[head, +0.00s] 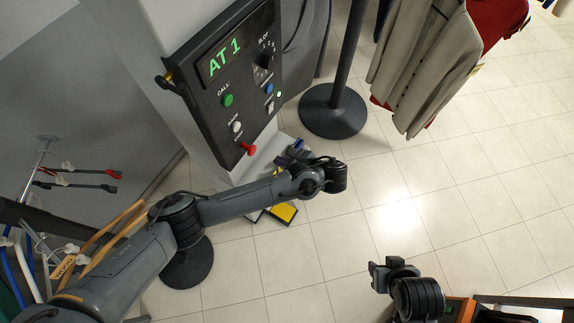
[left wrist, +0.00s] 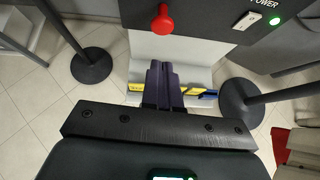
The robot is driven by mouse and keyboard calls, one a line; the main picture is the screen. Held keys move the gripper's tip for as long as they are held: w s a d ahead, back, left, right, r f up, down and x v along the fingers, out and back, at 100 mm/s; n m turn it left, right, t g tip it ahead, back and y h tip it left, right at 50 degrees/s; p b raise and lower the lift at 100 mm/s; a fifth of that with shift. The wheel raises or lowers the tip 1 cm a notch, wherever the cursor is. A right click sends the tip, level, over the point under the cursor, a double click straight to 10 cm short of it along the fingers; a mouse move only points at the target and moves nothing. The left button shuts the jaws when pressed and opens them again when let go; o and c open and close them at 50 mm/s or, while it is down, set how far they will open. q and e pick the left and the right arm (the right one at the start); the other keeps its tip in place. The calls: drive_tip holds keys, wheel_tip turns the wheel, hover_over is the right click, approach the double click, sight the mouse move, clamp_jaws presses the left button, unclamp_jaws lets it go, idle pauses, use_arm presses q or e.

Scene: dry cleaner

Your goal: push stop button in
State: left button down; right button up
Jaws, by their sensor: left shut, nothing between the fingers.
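The red stop button (head: 248,149) sticks out from the lower edge of the dark control panel (head: 205,98). In the left wrist view the red button (left wrist: 162,20) is at the top, just beyond my fingertips. My left gripper (head: 296,147) is shut and empty, to the right of the button in the head view and apart from it. In the left wrist view its two dark fingers (left wrist: 163,68) lie together, pointing up toward the panel. My right gripper (head: 381,273) is at the bottom right of the head view, far from the panel; its fingers are not clear.
The panel also bears a green call button (head: 227,100), a white button (head: 236,127), a blue button (head: 269,88), a knob (head: 266,60) and a lit green lamp (head: 279,94). A dark post base (head: 333,112) and hanging jackets (head: 420,65) stand to the right.

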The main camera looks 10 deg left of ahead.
sight(253, 150)
use_arm(q)
drive_tip(key=x, duration=0.5)
drive_tip(key=r+b+x, duration=0.1)
drive_tip(key=x, duration=0.2)
drive_tip(key=shift+w+a, duration=0.2)
drive_tip(key=shift+a, duration=0.35)
drive_tip(key=shift+w+a+f, duration=0.15)
drive_tip(key=shift+w+a, duration=0.1)
drive_tip(key=shift+a, duration=0.25)
use_arm(e)
drive_tip(key=shift+a+f, duration=0.15)
drive_tip(key=shift+f, duration=0.75)
use_arm(q)
drive_tip(key=shift+w+a+p, duration=0.25)
drive_tip(key=shift+a+p, duration=0.4)
drive_tip(key=shift+p, duration=0.05)
drive_tip(key=shift+w+a, duration=0.1)
drive_tip(key=shift+a, duration=0.2)
use_arm(e)
drive_tip(key=shift+d+r, duration=0.2)
drive_tip(key=shift+r, duration=0.35)
